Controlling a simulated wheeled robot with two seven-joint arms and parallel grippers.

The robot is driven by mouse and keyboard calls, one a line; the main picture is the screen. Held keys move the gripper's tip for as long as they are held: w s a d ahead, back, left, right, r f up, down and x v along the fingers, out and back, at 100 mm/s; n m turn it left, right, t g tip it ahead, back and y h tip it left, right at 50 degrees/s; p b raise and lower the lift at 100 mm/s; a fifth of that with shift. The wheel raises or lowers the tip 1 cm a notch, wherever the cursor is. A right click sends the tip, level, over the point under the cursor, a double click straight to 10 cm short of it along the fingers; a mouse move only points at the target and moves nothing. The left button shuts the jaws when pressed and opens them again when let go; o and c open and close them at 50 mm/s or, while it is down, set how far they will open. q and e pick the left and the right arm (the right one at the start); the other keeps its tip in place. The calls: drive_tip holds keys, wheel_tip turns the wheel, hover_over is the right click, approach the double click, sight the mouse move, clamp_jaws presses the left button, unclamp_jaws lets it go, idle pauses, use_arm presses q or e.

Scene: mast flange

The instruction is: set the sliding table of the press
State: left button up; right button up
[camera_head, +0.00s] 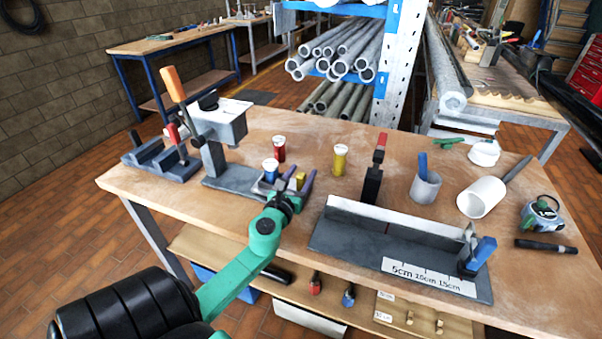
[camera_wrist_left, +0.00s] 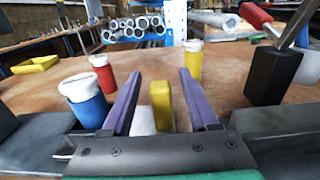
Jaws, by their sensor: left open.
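The press (camera_head: 213,162) stands on the left of the workbench, with a grey base, an upright column and a pale head on top. A small yellow block (camera_head: 300,179) is at the right end of its base; I cannot tell whether it belongs to the sliding table, which is partly hidden by my gripper. My left gripper (camera_head: 298,176) has purple fingers, is open, and points away from me at the yellow block. In the left wrist view the yellow block (camera_wrist_left: 161,106) stands between the two fingers, with a gap on each side. My right gripper is not in view.
Blue-and-white (camera_head: 270,169), red-and-white (camera_head: 279,149) and yellow (camera_head: 340,159) containers stand close by. A black block with a red handle (camera_head: 372,183) and a grey measuring fixture (camera_head: 385,232) are to the right. A grey clamp (camera_head: 160,165) is at far left.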

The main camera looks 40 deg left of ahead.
use_arm(q)
clamp_jaws()
idle(1.4)
